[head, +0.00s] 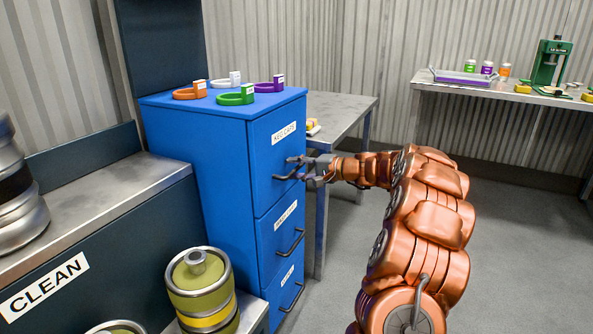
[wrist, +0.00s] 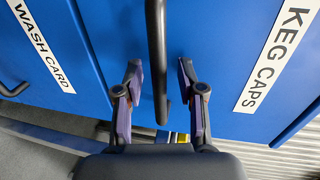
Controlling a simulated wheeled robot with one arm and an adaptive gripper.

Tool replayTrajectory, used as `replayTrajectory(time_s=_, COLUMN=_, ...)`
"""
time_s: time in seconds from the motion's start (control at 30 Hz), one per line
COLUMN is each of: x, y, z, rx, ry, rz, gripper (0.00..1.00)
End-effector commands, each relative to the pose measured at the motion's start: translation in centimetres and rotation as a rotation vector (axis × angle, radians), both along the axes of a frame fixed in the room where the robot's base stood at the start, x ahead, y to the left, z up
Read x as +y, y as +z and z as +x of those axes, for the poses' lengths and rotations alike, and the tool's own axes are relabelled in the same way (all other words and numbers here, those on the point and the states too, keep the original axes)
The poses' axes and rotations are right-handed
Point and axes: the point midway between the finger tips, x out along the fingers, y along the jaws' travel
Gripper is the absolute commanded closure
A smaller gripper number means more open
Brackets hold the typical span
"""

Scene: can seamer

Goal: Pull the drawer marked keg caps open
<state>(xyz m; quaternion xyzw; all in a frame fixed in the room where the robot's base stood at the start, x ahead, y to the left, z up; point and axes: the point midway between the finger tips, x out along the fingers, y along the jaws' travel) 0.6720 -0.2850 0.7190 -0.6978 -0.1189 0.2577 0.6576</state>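The drawer marked keg caps (head: 277,150) is the top one of a blue cabinet and is closed. Its label (wrist: 277,55) shows at the right in the wrist view. Its dark bar handle (wrist: 157,60) runs down between my gripper's two fingers in the wrist view. My gripper (head: 308,170) is at this handle in the head view. In the wrist view my gripper (wrist: 159,95) is open, with a gap on each side of the handle. The fingers do not appear to touch the bar.
Two more drawers lie below, the middle one marked wash card (wrist: 40,45). Several coloured rings, one of them green (head: 236,95), sit on the cabinet top. A keg (head: 200,285) stands in front at left. A grey table (head: 342,108) is behind the cabinet. Floor at right is clear.

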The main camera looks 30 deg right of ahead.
Motion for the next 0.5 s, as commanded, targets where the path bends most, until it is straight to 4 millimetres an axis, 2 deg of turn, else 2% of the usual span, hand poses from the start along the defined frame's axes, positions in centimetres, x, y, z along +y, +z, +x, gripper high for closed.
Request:
replayTrajectory(time_s=0.13, x=0.00, y=-0.01, z=-0.02, rx=0.000, ry=0.000, rz=0.000, gripper=0.63)
replayTrajectory(time_s=0.5, x=0.02, y=-0.04, z=-0.03, rx=0.001, ry=0.001, rz=0.000, gripper=1.00)
